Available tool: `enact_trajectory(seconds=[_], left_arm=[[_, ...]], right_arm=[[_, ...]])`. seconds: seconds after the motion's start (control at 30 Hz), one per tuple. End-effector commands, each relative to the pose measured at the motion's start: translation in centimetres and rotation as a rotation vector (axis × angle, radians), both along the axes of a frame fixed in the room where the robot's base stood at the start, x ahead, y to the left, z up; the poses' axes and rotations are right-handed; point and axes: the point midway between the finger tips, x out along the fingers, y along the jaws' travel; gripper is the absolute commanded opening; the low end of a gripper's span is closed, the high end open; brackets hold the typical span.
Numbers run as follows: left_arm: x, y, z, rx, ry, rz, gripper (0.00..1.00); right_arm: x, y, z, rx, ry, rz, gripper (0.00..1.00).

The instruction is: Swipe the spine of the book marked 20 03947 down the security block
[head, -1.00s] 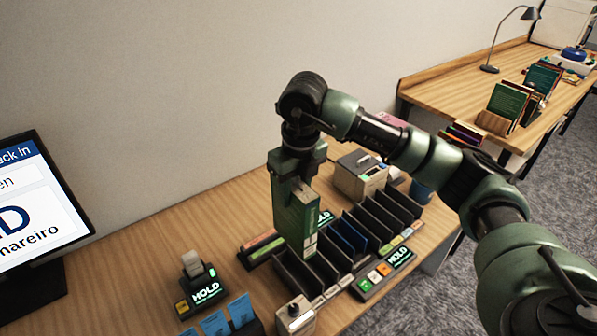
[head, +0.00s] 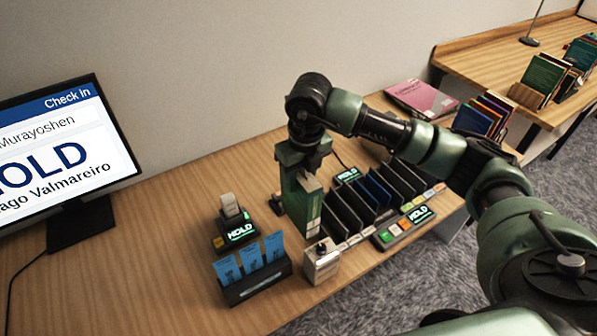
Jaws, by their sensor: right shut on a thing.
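My right gripper (head: 304,168) is shut on a green book (head: 302,208), which hangs upright below it. The book is at the left end of the row of dark dividers in the head view. Pale labels show on its narrow edge, but the number is too small to read. A small grey box with a dark knob (head: 321,262) stands just in front of the book; I cannot tell whether this is the security block. Whether the book touches anything below is unclear. My left gripper is not in view.
A divider rack (head: 378,190) stands right of the book, with a lit HOLD panel (head: 403,228) in front. A slip printer (head: 236,230), a holder with blue slips (head: 253,284) and a monitor (head: 66,150) are to the left. A pink book (head: 422,99) lies behind.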

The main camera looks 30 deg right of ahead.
Motion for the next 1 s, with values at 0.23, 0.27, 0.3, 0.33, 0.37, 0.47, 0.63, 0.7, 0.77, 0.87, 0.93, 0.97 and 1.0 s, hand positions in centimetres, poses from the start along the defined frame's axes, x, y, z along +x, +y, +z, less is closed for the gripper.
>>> enact_trajectory(seconds=[0.23,0.27,0.3,0.33,0.37,0.47,0.63,0.7,0.77,0.87,0.93,0.97,1.0], left_arm=[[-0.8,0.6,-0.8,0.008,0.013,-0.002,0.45],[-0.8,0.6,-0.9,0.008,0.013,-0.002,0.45],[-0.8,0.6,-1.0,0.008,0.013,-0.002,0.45],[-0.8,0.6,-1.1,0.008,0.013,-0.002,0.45],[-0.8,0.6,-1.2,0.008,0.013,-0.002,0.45],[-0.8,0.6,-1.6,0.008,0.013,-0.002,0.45],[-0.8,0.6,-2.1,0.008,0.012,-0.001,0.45],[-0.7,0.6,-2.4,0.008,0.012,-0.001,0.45],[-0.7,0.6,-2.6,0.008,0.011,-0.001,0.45],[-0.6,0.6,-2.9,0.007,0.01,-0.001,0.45],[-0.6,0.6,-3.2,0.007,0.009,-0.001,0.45],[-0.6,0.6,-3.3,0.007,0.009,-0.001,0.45],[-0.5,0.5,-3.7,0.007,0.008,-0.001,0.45]], right_arm=[[-0.8,-0.1,-1.6,0.0,-0.001,0.0,0.0],[-0.9,-0.1,-1.7,0.0,-0.001,0.0,0.0],[-1.1,-0.1,-2.0,0.0,0.0,0.0,0.0],[-1.2,-0.1,-2.1,0.0,-0.001,0.0,0.0],[-1.2,-0.1,-2.3,0.0,-0.001,0.0,0.0],[-1.2,-0.1,-3.0,0.001,-0.002,0.0,0.0],[-1.2,-0.1,-4.2,0.0,-0.001,0.0,0.0],[-1.2,-0.1,-4.7,0.0,-0.001,0.0,0.0],[-1.2,-0.1,-5.1,0.0,-0.001,0.0,0.0],[-1.2,-0.1,-5.8,0.0,-0.001,0.0,0.0],[-1.2,-0.1,-6.2,0.0,-0.001,0.0,0.0],[-1.2,-0.1,-6.4,0.0,-0.002,0.0,0.0],[-1.1,-0.1,-6.8,0.001,-0.002,0.0,0.0]])
